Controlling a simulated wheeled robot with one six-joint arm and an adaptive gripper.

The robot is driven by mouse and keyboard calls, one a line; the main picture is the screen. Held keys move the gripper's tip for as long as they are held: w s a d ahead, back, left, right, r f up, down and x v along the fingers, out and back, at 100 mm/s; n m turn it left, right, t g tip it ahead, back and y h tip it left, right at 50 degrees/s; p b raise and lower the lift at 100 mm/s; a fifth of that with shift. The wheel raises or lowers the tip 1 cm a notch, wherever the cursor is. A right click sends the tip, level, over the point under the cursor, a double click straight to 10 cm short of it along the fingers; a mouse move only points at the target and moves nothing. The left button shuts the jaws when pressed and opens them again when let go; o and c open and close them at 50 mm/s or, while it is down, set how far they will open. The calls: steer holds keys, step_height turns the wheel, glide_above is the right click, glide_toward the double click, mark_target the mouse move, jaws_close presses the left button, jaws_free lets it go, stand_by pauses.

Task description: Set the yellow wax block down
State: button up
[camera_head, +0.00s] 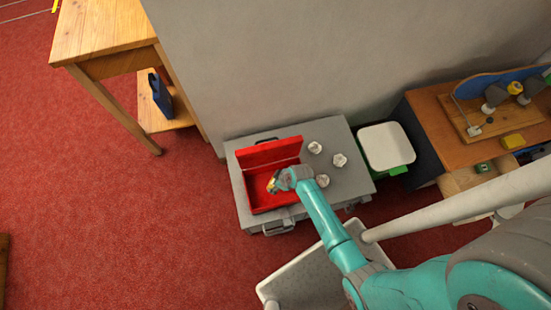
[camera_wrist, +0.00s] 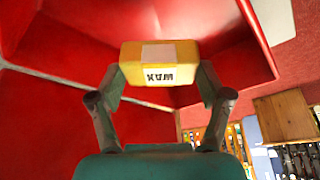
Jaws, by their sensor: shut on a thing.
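The yellow wax block (camera_wrist: 160,52) is between the two fingers of my gripper (camera_wrist: 160,82) in the wrist view. It has a white label reading WAX, seen upside down. My gripper is shut on it. In the head view my gripper (camera_head: 273,183) is over the open red box (camera_head: 258,205), whose lid is raised at the back. The red box's walls also fill much of the wrist view (camera_wrist: 60,45). The block is small and partly hidden by my gripper in the head view. I cannot tell whether it touches the box.
The red box sits on a grey case (camera_head: 350,180) with several small white objects beside it (camera_head: 323,181). A wooden table (camera_head: 100,35) stands at upper left.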

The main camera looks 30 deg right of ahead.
steer(key=shift+f, duration=2.6)
steer(key=shift+f, duration=0.1)
steer(key=o, duration=1.1)
steer(key=shift+o, duration=0.2)
steer(key=v, duration=1.2)
